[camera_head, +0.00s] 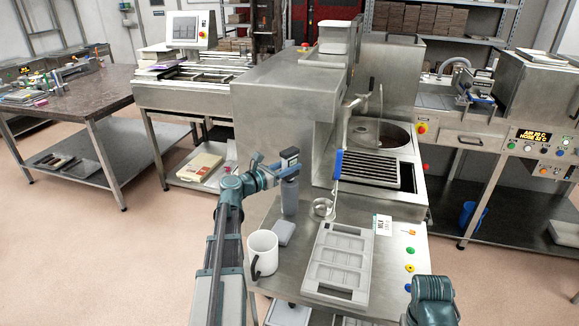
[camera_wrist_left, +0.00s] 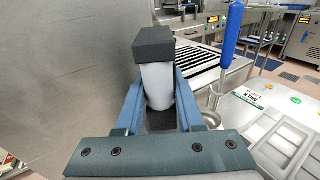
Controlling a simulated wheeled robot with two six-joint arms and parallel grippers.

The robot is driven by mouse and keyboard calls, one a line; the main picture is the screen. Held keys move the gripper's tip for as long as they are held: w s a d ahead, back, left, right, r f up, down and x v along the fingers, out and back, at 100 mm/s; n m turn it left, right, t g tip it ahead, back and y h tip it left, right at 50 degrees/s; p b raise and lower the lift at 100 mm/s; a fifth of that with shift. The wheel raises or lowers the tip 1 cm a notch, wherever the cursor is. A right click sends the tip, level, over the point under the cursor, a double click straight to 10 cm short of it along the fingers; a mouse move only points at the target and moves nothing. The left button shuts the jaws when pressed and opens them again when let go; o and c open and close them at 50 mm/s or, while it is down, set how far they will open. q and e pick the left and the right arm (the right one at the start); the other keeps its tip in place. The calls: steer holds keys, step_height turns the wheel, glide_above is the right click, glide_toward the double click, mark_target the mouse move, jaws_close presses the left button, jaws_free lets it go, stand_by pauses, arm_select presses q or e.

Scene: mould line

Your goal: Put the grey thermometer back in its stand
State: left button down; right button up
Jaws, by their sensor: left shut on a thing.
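The grey thermometer (camera_wrist_left: 158,85), a pale grey body with a dark block-shaped head, stands upright between the fingers of my left gripper (camera_wrist_left: 160,115), which is shut on it. In the head view the dark head of the thermometer (camera_head: 290,153) shows above my left gripper (camera_head: 287,172). Directly below is an upright grey cylinder (camera_head: 290,198) on the steel table, which looks like the stand. I cannot tell whether the thermometer's lower end is inside it or above it. Only a link of my right arm shows, at lower right; its gripper is out of view.
A white mug (camera_head: 262,254) and a small grey block (camera_head: 284,232) stand near the table's left side. A grey mould tray (camera_head: 317,266) lies right of them, beside a label card (camera_head: 384,225). The steel machine (camera_head: 285,92) rises behind.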

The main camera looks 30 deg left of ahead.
arm_select(q)
steer(key=shift+f, duration=0.35)
steer(key=shift+c, duration=2.2)
jaws_free()
steer(key=shift+s, duration=0.1)
steer(key=v, duration=1.3)
steer(key=shift+s, duration=0.3)
steer(key=shift+a+r, duration=0.1)
steer(key=shift+a, duration=0.05)
